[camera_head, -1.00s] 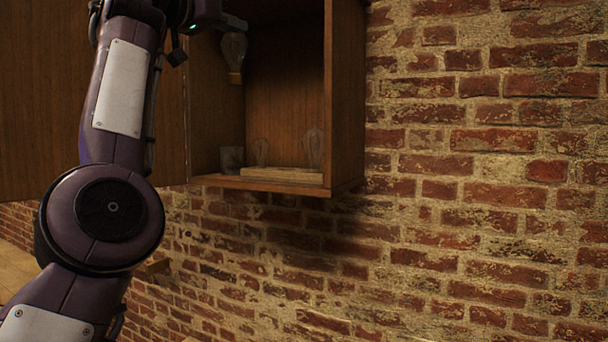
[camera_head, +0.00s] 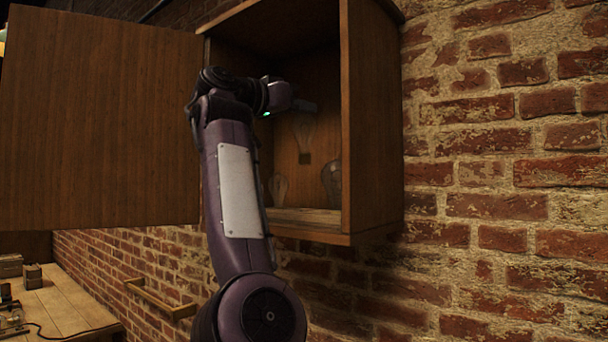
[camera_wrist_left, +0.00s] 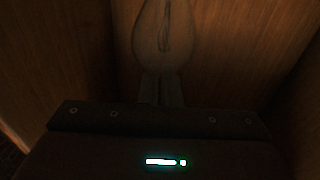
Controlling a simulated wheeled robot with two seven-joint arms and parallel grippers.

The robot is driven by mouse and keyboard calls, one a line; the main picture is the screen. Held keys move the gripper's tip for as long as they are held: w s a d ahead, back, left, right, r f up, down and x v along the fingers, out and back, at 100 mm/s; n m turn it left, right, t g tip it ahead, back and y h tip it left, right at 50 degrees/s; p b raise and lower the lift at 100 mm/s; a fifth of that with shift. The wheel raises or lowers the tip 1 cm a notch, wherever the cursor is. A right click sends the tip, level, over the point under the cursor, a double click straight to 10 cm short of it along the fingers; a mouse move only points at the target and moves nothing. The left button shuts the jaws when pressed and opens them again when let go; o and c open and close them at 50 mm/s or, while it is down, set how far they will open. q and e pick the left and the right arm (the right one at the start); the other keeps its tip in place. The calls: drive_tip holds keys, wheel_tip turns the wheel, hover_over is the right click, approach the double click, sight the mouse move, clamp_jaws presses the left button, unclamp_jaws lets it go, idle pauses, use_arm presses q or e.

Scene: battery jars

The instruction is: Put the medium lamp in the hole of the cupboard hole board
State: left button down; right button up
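The medium lamp (camera_head: 304,127), a clear glass bulb with a darker base at its lower end, is upright inside the open cupboard (camera_head: 372,130). My left gripper (camera_head: 303,106) is at the top of its glass, and the lamp hangs from it above the board. The left wrist view shows the lamp's glass (camera_wrist_left: 163,40) at the fingers (camera_wrist_left: 161,91), which look closed on it; that view is dark. The pale wooden hole board (camera_head: 305,217) lies on the cupboard floor, its holes not distinguishable. My right gripper is out of view.
A smaller lamp (camera_head: 278,188) stands left on the board and a larger lamp (camera_head: 331,180) right. The cupboard's right wall and open door (camera_head: 100,120) flank my arm. A brick wall surrounds it. A wooden table (camera_head: 65,305) with small items is at lower left.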

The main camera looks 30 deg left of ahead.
use_arm(q)
hover_over(300, 162)
drive_tip(key=w, duration=0.2)
drive_tip(key=f, duration=0.4)
drive_tip(key=shift+s+d+f, duration=0.1)
drive_tip(key=shift+d+f, duration=0.1)
drive_tip(key=shift+d, duration=0.15)
drive_tip(key=shift+s+a+f, duration=0.1)
drive_tip(key=shift+s+f, duration=0.05)
drive_tip(key=shift+f, duration=0.45)
drive_tip(key=shift+s+a+f, duration=0.1)
drive_tip(key=shift+f, duration=0.45)
drive_tip(key=shift+s+f, duration=0.15)
drive_tip(key=shift+f, duration=0.05)
drive_tip(key=shift+f+p, duration=0.3)
drive_tip(key=shift+f, duration=1.6)
drive_tip(key=c, duration=1.6)
unclamp_jaws()
drive_tip(key=shift+c, duration=0.2)
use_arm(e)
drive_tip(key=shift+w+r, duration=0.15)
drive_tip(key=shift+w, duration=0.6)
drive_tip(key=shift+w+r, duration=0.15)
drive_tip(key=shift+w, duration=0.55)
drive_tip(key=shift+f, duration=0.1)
